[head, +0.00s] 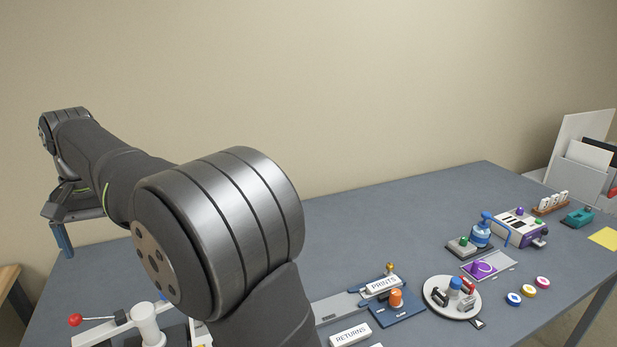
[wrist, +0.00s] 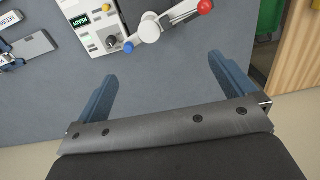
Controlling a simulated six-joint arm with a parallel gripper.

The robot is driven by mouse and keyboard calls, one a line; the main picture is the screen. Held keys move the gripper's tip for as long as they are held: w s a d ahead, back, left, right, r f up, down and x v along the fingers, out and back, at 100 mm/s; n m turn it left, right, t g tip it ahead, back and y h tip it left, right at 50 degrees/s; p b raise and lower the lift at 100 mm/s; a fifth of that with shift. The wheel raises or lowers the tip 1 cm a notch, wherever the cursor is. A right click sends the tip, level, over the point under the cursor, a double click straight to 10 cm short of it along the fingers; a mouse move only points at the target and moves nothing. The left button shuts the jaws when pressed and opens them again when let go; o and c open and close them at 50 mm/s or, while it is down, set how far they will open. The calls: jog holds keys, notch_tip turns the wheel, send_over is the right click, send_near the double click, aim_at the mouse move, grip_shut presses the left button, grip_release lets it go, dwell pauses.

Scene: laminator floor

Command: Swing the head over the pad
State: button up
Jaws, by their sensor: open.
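A white machine with a round post and an arm ending in a red ball (wrist: 205,6) shows at the top of the wrist view. Its pivot post (wrist: 149,28) and green READY display (wrist: 81,19) are in view. In the head view, its red knob (head: 75,320) and white post (head: 147,322) are at the bottom left, partly cut off. I cannot tell which part is the head, and no pad is clearly visible on this machine. My gripper (wrist: 162,68) is open and empty over the table, short of the machine. It also shows at the far left of the head view (head: 62,238).
The grey table (head: 370,220) is clear behind my arm. A green bin (wrist: 270,35) stands beyond the table edge.

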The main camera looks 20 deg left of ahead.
jog(key=c, duration=1.4)
jog(key=shift+a+f, duration=0.1)
jog(key=shift+a, duration=0.05)
jog(key=c, duration=0.4)
jog(key=a+f, duration=0.1)
jog(key=a, duration=0.1)
jog(key=s+a+f+n+h, duration=0.1)
jog(key=a+f, duration=0.1)
jog(key=a+f+n, duration=0.1)
jog(key=a, duration=0.2)
jog(key=shift+s+f, duration=0.2)
jog(key=shift+s, duration=0.15)
grip_shut()
jog(key=s+a+f+n+h, duration=0.2)
jog(key=s+a+f+n, duration=0.15)
jog(key=a+f, duration=0.4)
jog(key=shift+m+g, duration=0.35)
jog(key=shift+g, duration=0.05)
jog(key=shift+s+d+f, duration=0.4)
jog(key=shift+d+f, duration=0.7)
jog(key=shift+f, duration=0.55)
jog(key=shift+s+d+f, duration=0.45)
jog(key=shift+d+f, duration=0.65)
jog(key=shift+f, duration=0.6)
jog(key=shift+s+d+f, duration=0.4)
jog(key=shift+d+f, duration=0.7)
jog(key=shift+f, duration=0.55)
